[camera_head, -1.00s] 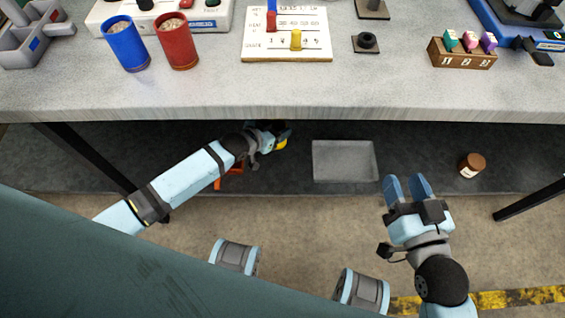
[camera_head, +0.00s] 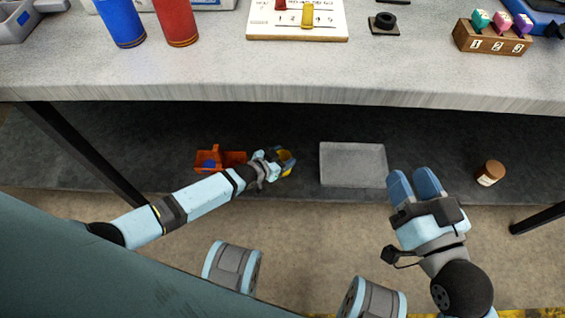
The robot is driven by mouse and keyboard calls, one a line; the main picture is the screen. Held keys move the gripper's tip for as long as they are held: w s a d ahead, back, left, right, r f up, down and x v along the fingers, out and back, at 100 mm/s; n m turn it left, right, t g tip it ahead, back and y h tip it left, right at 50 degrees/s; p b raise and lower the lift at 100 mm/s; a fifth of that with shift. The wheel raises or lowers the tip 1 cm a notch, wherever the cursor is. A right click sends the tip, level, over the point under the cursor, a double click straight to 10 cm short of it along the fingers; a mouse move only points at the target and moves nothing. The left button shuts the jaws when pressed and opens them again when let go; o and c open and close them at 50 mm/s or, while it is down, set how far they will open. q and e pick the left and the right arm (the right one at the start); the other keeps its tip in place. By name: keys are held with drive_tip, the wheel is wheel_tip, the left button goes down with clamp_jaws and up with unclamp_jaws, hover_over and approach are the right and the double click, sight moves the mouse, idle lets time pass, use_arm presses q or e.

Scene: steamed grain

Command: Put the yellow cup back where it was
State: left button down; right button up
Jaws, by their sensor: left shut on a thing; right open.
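The yellow cup (camera_head: 289,168) is at my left gripper (camera_head: 282,161), under the worktop and above the lower shelf. My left gripper is shut on it, and the fingers hide most of it. I cannot tell whether the cup touches the shelf. The held cup is between an orange bin on its left and a grey tray on its right. My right gripper (camera_head: 414,184) is open and empty, in front of the shelf's edge, just right of the tray.
The grey tray (camera_head: 353,182) and a brown jar (camera_head: 490,173) are on the lower shelf (camera_head: 90,165), with the orange bin (camera_head: 207,160). A blue cup (camera_head: 122,22), a red cup (camera_head: 177,20), a numbered board (camera_head: 297,34) and a block rack (camera_head: 491,40) are on the worktop (camera_head: 220,75).

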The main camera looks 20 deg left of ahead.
use_arm(q)
drive_tip(key=shift+f, duration=1.05)
use_arm(e)
drive_tip(key=shift+f+g, duration=0.3)
drive_tip(key=shift+f, duration=0.5)
use_arm(q)
drive_tip(key=shift+f+b, duration=0.25)
drive_tip(key=shift+b, duration=0.2)
drive_tip(key=shift+c, duration=1.6)
unclamp_jaws()
use_arm(e)
drive_tip(key=shift+f, duration=0.2)
use_arm(q)
drive_tip(key=shift+s+r+p, duration=0.15)
drive_tip(key=shift+r+p, duration=0.25)
drive_tip(key=p+v, duration=0.4)
drive_tip(key=v, duration=0.7)
drive_tip(key=shift+s+a, duration=0.25)
use_arm(e)
wheel_tip(320, 180, up, 8)
drive_tip(key=t, duration=0.2)
drive_tip(key=shift+s+d+f+m+t, duration=0.2)
drive_tip(key=shift+d+m+t, duration=0.1)
drive_tip(key=shift+t, duration=0.1)
